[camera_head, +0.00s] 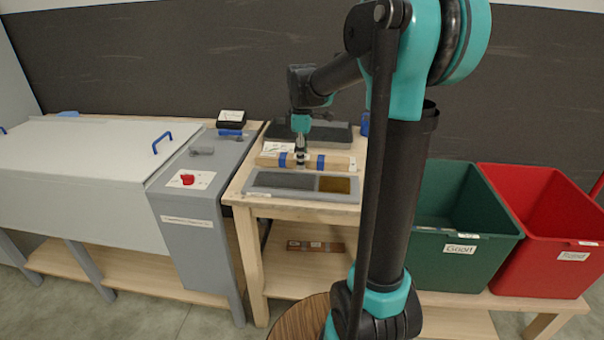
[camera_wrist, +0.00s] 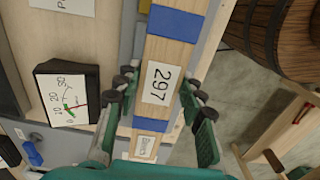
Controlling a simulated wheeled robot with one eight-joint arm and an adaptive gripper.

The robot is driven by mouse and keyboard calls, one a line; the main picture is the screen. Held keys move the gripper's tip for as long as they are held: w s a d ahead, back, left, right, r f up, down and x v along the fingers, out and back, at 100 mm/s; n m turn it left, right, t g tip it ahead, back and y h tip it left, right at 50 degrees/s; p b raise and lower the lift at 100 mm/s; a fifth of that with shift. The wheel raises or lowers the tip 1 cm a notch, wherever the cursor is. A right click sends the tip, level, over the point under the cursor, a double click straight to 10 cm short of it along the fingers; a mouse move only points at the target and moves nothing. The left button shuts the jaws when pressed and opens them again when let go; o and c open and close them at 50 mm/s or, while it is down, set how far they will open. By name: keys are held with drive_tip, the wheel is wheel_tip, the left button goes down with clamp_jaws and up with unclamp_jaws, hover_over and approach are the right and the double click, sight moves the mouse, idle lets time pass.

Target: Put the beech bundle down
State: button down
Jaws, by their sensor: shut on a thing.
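The beech bundle (camera_head: 338,163) is a pale wood bar with two blue bands, lying crosswise over the small wooden table (camera_head: 250,205). I cannot tell whether the bundle's underside touches the table.
A grey two-part tray (camera_head: 258,192) lies in front of the bundle, a dark tray (camera_head: 338,128) behind it. A dial gauge (camera_wrist: 67,95) stands to the left. A grey machine (camera_head: 190,230) adjoins the table. Green (camera_head: 450,270) and red (camera_head: 545,272) bins stand right.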

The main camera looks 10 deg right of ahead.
sight(302, 181)
drive_tip(key=shift+f, duration=2.95)
drive_tip(key=shift+f, duration=0.1)
drive_tip(key=c, duration=0.9)
unclamp_jaws()
wheel_tip(302, 181, up, 12)
drive_tip(key=shift+r, duration=0.15)
